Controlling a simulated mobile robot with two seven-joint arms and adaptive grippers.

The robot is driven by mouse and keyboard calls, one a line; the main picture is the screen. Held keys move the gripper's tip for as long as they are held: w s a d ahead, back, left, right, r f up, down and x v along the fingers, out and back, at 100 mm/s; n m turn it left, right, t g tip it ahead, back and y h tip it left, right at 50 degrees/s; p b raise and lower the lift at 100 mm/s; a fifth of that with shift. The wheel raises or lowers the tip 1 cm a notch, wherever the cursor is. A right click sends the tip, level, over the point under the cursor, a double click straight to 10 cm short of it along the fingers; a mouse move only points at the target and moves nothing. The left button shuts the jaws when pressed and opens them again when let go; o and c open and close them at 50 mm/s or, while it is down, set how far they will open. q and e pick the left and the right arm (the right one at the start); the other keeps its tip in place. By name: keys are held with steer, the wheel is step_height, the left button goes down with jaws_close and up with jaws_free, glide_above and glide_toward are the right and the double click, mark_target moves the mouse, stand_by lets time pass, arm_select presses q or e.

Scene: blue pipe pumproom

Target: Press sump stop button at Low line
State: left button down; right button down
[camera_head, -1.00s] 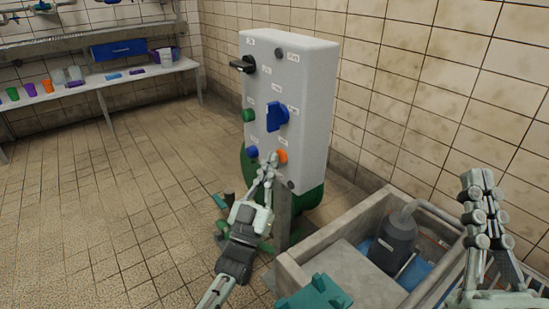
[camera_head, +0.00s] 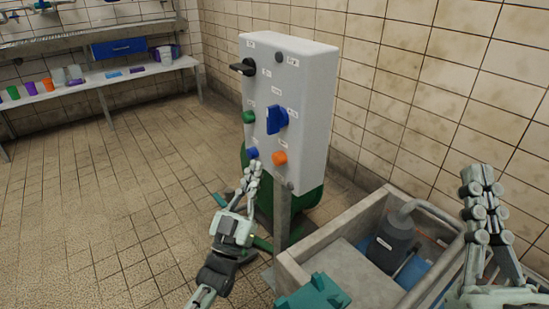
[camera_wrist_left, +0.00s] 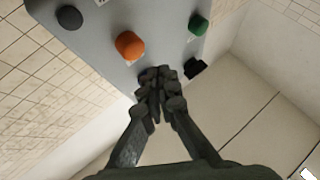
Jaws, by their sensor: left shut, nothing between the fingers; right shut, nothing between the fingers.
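A white control box (camera_head: 312,110) carries a blue button (camera_head: 253,152), an orange button (camera_head: 280,157), a green button (camera_head: 248,117), a blue rotary handle (camera_head: 277,119) and a black switch (camera_head: 243,67). Its labels are too small to read, so I cannot tell which button is the sump stop. My left gripper (camera_head: 253,165) is shut and empty, its tips just below the blue button; contact is unclear. In the left wrist view the shut fingertips (camera_wrist_left: 156,76) cover the blue button's area, beside the orange button (camera_wrist_left: 130,45). My right gripper (camera_head: 478,177) is shut, far right.
The box stands on a grey post (camera_head: 283,215) before a green rounded body (camera_head: 306,203). A concrete basin (camera_head: 294,272) with a dark grey pump (camera_head: 392,243) is at the lower right. A bench (camera_head: 110,79) with cups stands back left. The tiled floor at left is clear.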

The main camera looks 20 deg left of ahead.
arm_select(q)
steer(key=s, duration=0.1)
steer(key=s+a, duration=0.1)
steer(key=shift+s+a+p, duration=0.25)
steer(key=shift+s+p, duration=0.05)
steer(key=shift+p, duration=0.1)
stand_by(0.6)
